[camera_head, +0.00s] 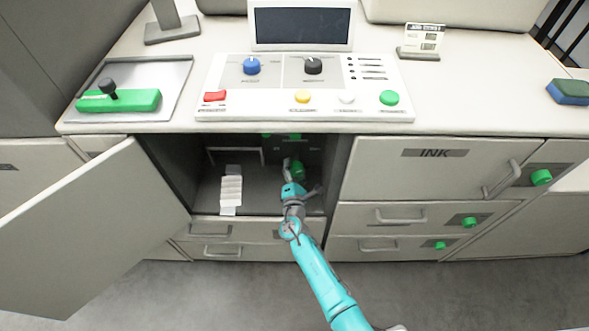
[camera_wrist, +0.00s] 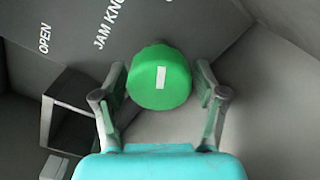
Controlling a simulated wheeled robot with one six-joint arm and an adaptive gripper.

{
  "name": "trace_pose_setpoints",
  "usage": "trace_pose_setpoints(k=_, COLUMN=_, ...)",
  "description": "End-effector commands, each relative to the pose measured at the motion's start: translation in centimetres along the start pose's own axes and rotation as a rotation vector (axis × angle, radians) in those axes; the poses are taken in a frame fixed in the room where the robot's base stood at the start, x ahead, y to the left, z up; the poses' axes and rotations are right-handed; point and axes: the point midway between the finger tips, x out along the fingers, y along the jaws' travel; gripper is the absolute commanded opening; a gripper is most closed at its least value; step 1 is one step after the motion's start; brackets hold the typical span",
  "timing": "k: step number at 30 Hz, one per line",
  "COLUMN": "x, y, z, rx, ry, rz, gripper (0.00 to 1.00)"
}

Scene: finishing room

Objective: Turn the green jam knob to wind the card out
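The green jam knob (camera_wrist: 158,80) has a white mark on its face and sits inside the open cabinet. In the wrist view it lies between the two fingers of my gripper (camera_wrist: 160,97), with a small gap visible on the right and the left finger very close. The gripper is open around the knob. In the head view the knob (camera_head: 298,170) shows just above my gripper (camera_head: 293,185), partly hidden by it. A pale folded card strip (camera_head: 231,190) lies on the cabinet floor to the left.
The cabinet door (camera_head: 85,225) stands wide open at the left. The INK drawer (camera_head: 430,175) and other closed drawers are to the right. A dark box-like opening (camera_wrist: 70,110) is left of the knob. The grey cabinet wall (camera_wrist: 270,90) is close on the right.

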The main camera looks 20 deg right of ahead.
Motion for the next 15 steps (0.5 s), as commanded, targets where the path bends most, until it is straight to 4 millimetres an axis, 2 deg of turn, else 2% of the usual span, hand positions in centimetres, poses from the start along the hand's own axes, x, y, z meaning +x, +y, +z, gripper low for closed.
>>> trace_pose_setpoints(k=10, x=-0.1, y=0.0, z=0.0, rx=-0.002, ry=0.001, rz=0.0, gripper=0.85)
trace_pose_setpoints(k=15, x=-1.3, y=0.0, z=-0.1, rx=-0.002, ry=0.002, rz=0.001, gripper=0.85)
